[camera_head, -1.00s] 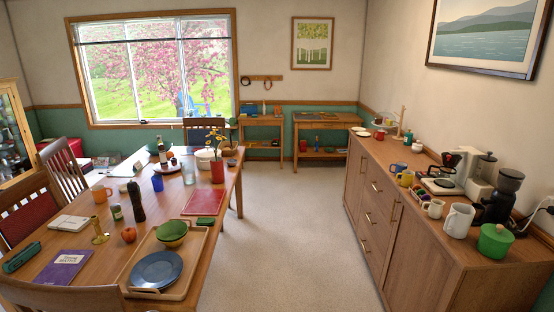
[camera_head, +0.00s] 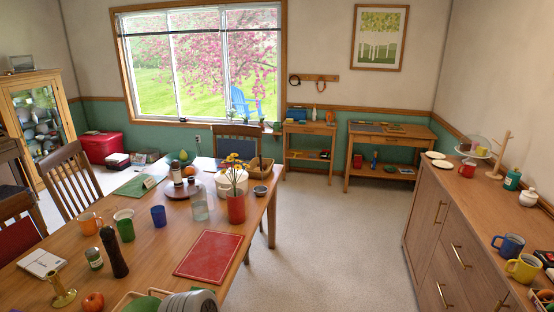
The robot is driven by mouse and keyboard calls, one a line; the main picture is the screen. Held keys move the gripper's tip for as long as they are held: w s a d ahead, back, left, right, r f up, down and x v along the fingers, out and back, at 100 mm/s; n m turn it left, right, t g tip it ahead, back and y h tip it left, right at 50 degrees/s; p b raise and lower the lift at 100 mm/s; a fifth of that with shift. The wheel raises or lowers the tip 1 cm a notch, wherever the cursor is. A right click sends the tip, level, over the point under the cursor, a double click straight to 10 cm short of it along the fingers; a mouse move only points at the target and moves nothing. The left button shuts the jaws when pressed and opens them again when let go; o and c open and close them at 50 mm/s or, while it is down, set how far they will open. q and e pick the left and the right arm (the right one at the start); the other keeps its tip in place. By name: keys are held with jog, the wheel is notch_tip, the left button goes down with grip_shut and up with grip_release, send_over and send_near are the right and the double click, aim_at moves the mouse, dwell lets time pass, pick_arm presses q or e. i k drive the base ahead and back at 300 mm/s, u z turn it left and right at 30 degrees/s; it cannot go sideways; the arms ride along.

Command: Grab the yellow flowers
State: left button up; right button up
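The yellow flowers (camera_head: 233,162) stand upright on thin stems in a red vase (camera_head: 236,208). The vase is near the far right end of the wooden dining table (camera_head: 185,240). The flower heads show in front of a white pot and the chair back behind it. Neither of my grippers can be made out in the head view. A grey ribbed piece at the bottom edge may be part of my arm. Nothing touches the flowers or the vase.
A clear glass (camera_head: 200,207) stands left of the vase, and a red board (camera_head: 209,255) lies in front. A small dark bowl (camera_head: 260,191) is at its right. Bare floor (camera_head: 330,240) lies between the table and the sideboard (camera_head: 450,245).

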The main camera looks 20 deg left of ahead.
aim_at(231, 158)
jog(key=i, duration=2.7)
jog(key=u, duration=2.65)
